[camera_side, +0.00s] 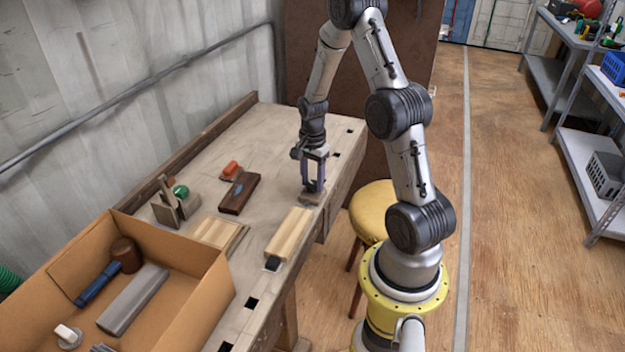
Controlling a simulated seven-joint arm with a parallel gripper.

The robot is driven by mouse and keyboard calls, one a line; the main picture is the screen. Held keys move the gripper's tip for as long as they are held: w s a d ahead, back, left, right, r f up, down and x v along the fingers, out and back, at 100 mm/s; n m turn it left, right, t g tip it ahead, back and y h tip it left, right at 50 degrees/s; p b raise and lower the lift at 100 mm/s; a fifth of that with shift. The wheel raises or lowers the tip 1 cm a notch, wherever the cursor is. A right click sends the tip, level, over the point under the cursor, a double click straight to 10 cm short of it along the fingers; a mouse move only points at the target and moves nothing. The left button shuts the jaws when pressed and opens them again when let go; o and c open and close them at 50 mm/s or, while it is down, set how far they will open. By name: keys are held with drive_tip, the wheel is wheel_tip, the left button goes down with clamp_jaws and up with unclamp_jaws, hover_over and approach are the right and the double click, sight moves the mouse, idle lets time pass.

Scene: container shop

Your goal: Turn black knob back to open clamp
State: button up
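My gripper (314,188) points down at the bench's right edge, just over a small brownish block-like piece (312,198). Its two fingers look apart, but whether anything sits between them is too small to tell. A pale wooden block (290,232) lies along the bench edge, in front of my gripper. A small black piece (272,264) sits at the block's near end. I cannot tell whether it is the black knob or part of the clamp. No other black knob is clear, and one may be hidden by my gripper.
A cardboard box (205,305) holding a mallet (108,270) and a grey bar (133,300) stands at the near left. A dark brown case (239,194), a red-handled tool (231,170) and pale boards (218,233) lie on the workbench (262,140). A yellow stool (371,208) stands beside it.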

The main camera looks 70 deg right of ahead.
clamp_jaws()
drive_tip(key=shift+n, duration=0.4)
drive_tip(key=n, duration=0.3)
drive_tip(key=shift+n, duration=0.4)
drive_tip(key=n, duration=0.5)
drive_tip(key=shift+r, duration=0.1)
drive_tip(key=n, duration=0.6)
drive_tip(key=shift+n, duration=0.4)
drive_tip(key=n, duration=0.6)
drive_tip(key=shift+n, duration=0.3)
